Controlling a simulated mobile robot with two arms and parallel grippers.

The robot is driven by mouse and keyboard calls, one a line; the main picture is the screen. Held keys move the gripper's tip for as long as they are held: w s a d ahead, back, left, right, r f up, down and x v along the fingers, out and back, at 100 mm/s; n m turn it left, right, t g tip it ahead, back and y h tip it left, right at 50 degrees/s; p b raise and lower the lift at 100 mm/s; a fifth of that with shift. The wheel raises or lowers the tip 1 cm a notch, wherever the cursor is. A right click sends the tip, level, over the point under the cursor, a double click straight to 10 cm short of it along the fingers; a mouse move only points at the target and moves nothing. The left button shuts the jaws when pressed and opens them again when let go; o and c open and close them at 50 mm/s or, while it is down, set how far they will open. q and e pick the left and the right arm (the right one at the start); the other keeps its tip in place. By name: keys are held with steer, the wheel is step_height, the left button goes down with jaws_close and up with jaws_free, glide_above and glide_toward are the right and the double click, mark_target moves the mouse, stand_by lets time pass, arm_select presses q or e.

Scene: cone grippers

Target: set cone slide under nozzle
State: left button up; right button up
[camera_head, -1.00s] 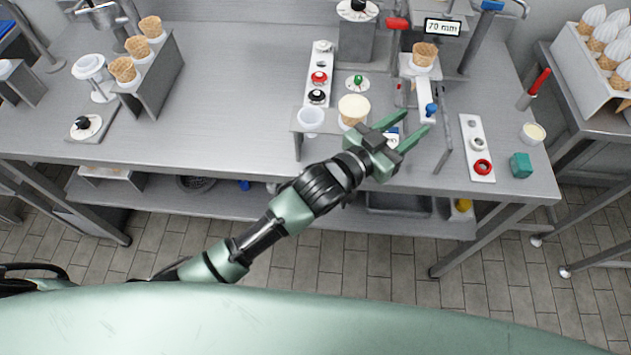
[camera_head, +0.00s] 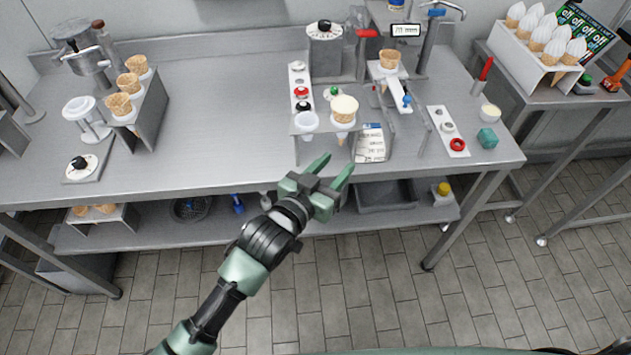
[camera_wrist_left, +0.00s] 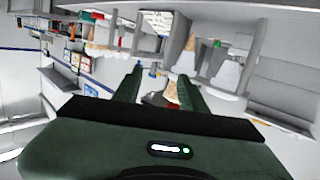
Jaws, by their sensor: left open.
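An empty cone (camera_head: 389,59) sits on the white cone slide (camera_head: 391,77) at the back right of the bench, below a sign reading 70 mm (camera_head: 405,30). A blue knob (camera_head: 407,101) is at the slide's front end. The nozzle itself I cannot make out clearly. My left gripper (camera_head: 334,174) is open and empty, in front of the bench's front edge and well short of the slide. Its two green fingers (camera_wrist_left: 158,85) show in the left wrist view, with a cone (camera_wrist_left: 172,91) visible beyond them, apart from them. My right gripper is not in view.
A rack of empty cones (camera_head: 129,83) stands left.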

arm_select(q)
steer(key=shift+s+a+f+n+y, duration=0.2)
steer(key=shift+a+f+y, duration=0.1)
steer(key=shift+a+f, duration=0.15)
steer(key=shift+s+a+f+n+y, duration=0.15)
steer(key=shift+a+f+y, duration=0.15)
steer(key=shift+a, duration=0.25)
